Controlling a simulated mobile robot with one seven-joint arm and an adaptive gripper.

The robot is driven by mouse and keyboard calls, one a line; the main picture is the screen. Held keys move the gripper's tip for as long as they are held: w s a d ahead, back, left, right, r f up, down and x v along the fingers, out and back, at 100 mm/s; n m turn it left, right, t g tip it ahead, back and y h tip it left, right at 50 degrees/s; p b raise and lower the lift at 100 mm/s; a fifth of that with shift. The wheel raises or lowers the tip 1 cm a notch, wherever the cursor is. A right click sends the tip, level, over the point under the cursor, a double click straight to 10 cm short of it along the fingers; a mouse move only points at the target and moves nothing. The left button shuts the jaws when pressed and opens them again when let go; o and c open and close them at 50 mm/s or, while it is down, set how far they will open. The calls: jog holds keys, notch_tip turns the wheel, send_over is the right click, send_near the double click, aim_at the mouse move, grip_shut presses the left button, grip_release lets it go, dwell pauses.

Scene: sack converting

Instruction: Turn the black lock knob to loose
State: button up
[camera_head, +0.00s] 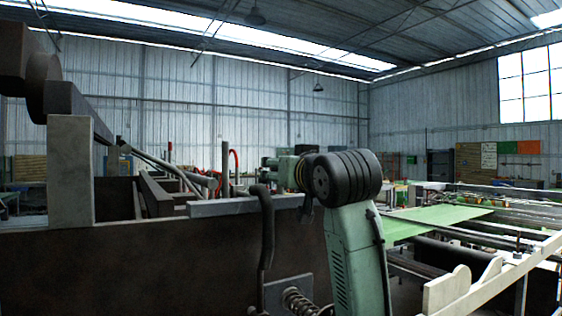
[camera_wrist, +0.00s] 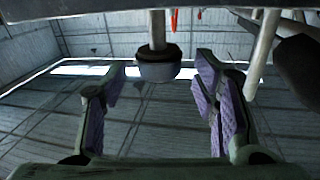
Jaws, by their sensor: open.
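A dark, round knob (camera_wrist: 158,66) with a black collar sits on the end of a grey rod (camera_wrist: 158,28) in the wrist view. I take it for the black lock knob. My gripper (camera_wrist: 160,75) is open, with its two purple-padded fingers to the left and right of the knob. Clear gaps show between the knob and both fingers in the picture. I cannot tell how far beyond the fingertips the knob is. No mark for loose or tight is readable on it. I cannot make out the knob or my fingertips for sure in the head view.
A large dark machine side wall (camera_head: 130,265) fills the lower left. A bent dark pipe (camera_head: 266,230) and a coil spring (camera_head: 299,302) stand before it. A green sheet (camera_head: 435,217) runs over rollers at the right. Near the right finger, a pale slanted bar (camera_wrist: 262,52) crosses the wrist view.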

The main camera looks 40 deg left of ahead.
jog(key=shift+p+x, duration=0.35)
jog(key=shift+x, duration=1.2)
jog(key=shift+d, duration=0.1)
jog(key=c, duration=1.1)
